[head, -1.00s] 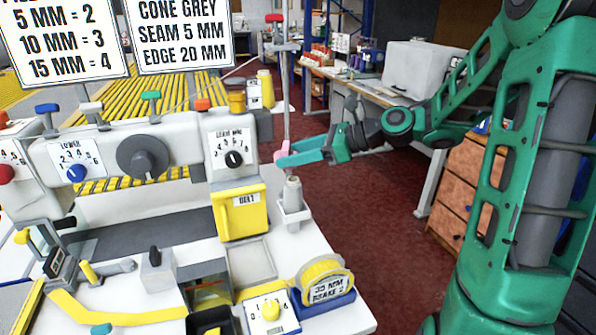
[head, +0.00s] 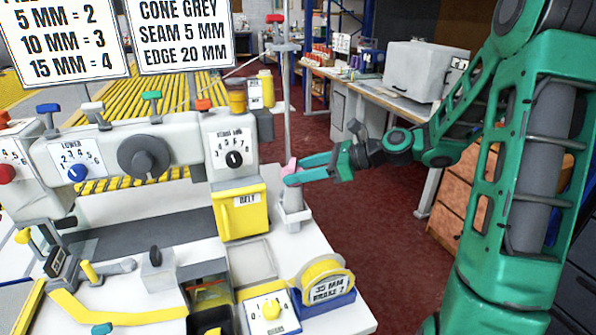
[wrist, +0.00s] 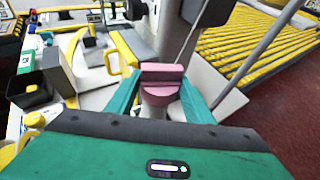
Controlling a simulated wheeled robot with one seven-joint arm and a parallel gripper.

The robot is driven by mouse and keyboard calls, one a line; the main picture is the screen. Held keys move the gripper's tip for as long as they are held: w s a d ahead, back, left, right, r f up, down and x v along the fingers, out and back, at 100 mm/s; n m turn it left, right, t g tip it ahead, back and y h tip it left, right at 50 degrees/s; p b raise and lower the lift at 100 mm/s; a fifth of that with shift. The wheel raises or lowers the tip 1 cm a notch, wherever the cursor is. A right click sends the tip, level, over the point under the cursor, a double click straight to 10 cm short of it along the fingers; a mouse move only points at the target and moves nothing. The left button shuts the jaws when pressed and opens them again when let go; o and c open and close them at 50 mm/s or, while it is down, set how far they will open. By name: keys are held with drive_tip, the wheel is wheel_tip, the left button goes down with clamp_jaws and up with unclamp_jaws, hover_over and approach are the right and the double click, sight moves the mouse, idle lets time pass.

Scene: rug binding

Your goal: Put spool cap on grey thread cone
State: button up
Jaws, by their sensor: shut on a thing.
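The pink spool cap (head: 291,165) is held between the fingertips of my gripper (head: 293,173), near the thread stand at the right end of the machine. In the wrist view the cap (wrist: 162,84) sits between the two green fingers, its ridged top facing up. The grey thread cone (head: 293,198) stands upright on its white holder directly below the fingertips in the head view. The fingers hide the cone's top, so I cannot tell whether cap and cone touch.
A thin upright pole (head: 287,90) rises close behind the cone. The yellow belt box (head: 240,211) and dial panel (head: 231,145) stand just left. A yellow tape roll (head: 325,277) sits in front. Open red floor (head: 385,235) lies to the right.

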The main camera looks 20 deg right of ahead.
drive_tip(key=shift+f, duration=0.45)
drive_tip(key=o, duration=1)
